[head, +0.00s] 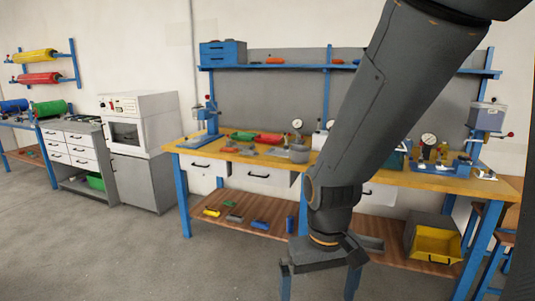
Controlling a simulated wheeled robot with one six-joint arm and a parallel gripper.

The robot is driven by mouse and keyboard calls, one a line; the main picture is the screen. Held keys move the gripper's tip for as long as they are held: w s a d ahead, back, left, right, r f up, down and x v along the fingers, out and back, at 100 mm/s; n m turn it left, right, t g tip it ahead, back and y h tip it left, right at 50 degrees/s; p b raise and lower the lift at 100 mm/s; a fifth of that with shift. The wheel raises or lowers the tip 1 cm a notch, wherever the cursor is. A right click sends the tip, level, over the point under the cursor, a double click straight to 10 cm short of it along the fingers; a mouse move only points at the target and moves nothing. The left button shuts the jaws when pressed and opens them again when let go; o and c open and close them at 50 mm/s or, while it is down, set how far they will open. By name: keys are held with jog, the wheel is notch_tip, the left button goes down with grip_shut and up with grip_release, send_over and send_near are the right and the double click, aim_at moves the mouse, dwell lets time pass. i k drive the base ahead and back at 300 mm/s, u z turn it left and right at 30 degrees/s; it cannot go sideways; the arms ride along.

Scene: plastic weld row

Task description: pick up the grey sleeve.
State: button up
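My gripper (319,284) hangs at the bottom centre of the head view, in front of the workbench. Its two fingers are spread wide and point down, with nothing seen between them. A grey cylindrical piece (299,154) stands on the yellow-topped workbench (225,156), above and left of my gripper. It may be the grey sleeve, but it is too small to be sure. A low grey piece (247,152) lies just left of it. My arm hides part of the bench top behind it.
Green (243,136) and red (269,139) pieces lie near the grey ones. A blue press (208,120) stands at the bench's left end. Several small coloured pieces and a yellow bin (437,243) are on the lower shelf. The floor at left is clear.

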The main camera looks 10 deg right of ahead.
aim_at(243, 152)
jog(key=u, duration=0.1)
jog(key=i, duration=1.95)
jog(key=z, duration=0.3)
jog(key=i, duration=1.25)
jog(key=z, duration=0.15)
